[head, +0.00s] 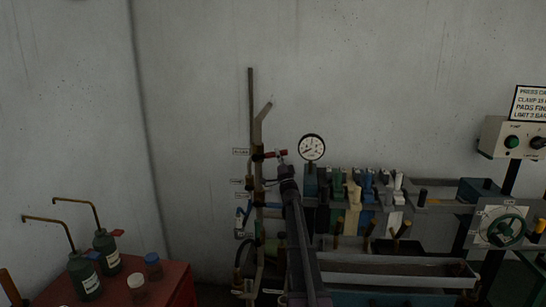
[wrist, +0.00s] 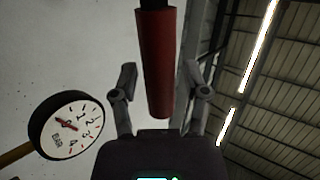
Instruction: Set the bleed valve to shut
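A red lever handle (head: 275,154) sticks out to the right from the upper part of an upright pipe manifold (head: 257,170). A blue handle (head: 245,214) sits lower on it. The small labels beside the manifold are too small to read, so I cannot tell for sure which handle is the bleed valve. My gripper (head: 285,173) is just below the red handle. In the wrist view the red handle (wrist: 153,65) lies between the two fingers of my gripper (wrist: 162,78), with gaps on both sides. The fingers are open. My arm hides part of the lower manifold.
A round pressure gauge (head: 312,147) stands close right of the gripper; it also shows in the wrist view (wrist: 70,125). Several coloured clamps (head: 353,205) line a rail further right. A red cabinet (head: 180,285) with green oil cans (head: 84,275) stands at lower left.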

